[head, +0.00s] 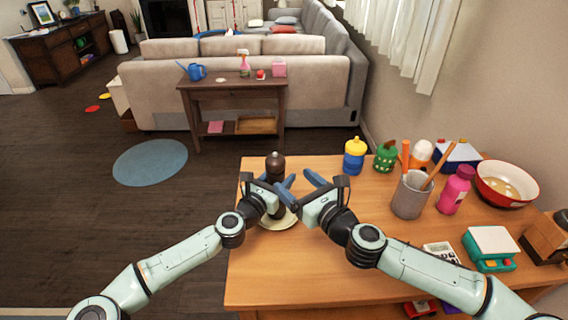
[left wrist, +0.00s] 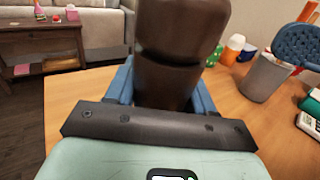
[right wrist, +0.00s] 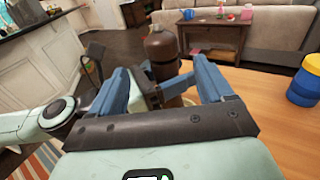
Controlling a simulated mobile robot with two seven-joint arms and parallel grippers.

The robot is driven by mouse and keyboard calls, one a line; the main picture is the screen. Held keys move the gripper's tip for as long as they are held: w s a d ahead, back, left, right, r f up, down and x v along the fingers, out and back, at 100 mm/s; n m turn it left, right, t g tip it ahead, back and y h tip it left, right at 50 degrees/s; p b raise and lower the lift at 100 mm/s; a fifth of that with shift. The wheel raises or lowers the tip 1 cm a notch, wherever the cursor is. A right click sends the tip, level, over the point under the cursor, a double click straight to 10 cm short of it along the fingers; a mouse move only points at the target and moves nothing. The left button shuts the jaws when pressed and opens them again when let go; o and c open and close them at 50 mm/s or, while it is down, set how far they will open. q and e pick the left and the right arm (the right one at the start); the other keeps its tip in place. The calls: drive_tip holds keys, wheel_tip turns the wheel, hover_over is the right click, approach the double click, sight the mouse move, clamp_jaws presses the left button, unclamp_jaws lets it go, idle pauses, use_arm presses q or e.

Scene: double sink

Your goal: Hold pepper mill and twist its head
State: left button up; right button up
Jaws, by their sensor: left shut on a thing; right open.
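The dark brown pepper mill (head: 275,165) stands upright at the table's left side, over a pale plate (head: 283,222). It has a rounded head with a small knob on top. My left gripper (head: 272,186) is shut on the mill's body, and the mill fills the space between its fingers in the left wrist view (left wrist: 165,80). My right gripper (head: 298,182) is open and empty just right of the mill. In the right wrist view the mill (right wrist: 161,55) shows beyond and between the open blue fingers. The mill's base is mostly hidden by my left gripper.
On the wooden table (head: 320,270), a yellow-and-blue bottle (head: 354,157), a green jar (head: 385,157), a grey utensil cup (head: 411,196), a pink bottle (head: 455,190) and a red bowl (head: 506,184) stand to the right. The table's middle front is clear.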

sight(271, 152)
drive_tip(key=w+a+h, duration=0.1)
drive_tip(key=w+a, duration=0.1)
drive_tip(key=w, duration=0.1)
drive_tip(key=w+a+r+m+t+h, duration=0.1)
drive_tip(key=w, duration=0.2)
drive_tip(key=w+a+m, duration=0.1)
drive_tip(key=w+a, duration=0.1)
drive_tip(key=w, duration=0.2)
drive_tip(key=shift+a+r+t+h, duration=0.15)
drive_tip(key=shift+a+t+h, duration=0.2)
drive_tip(key=shift+t+h, duration=0.05)
drive_tip(key=c, duration=1)
